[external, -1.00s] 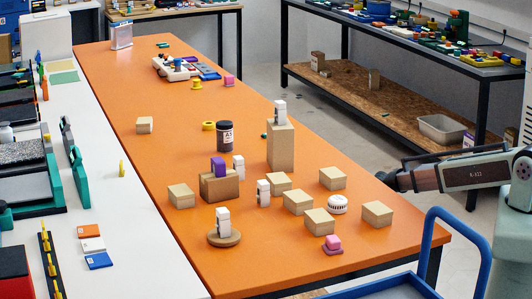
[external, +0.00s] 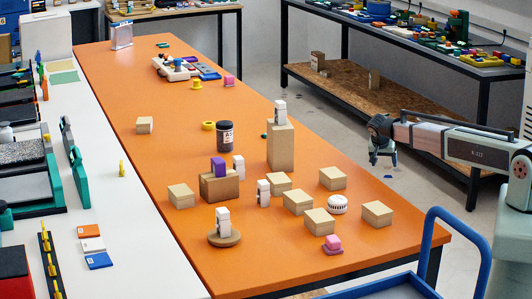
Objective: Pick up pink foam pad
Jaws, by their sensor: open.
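A small pink block-like piece (external: 333,241) sits on a darker pink base near the front right edge of the orange table (external: 190,130). Another small pink piece (external: 229,80) stands farther back near the table's right edge. I cannot tell from this view which of them is the foam pad. My gripper (external: 383,160) hangs in the air to the right of the table, fingers pointing down. It is open and empty, well apart from both pink pieces.
Several cardboard boxes (external: 319,222) and a round white piece (external: 337,204) stand around the near pink piece. A tall box (external: 280,147) carries a white piece (external: 280,112). A dark jar (external: 224,136) stands mid-table. A blue-railed cart (external: 430,260) is at the front right.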

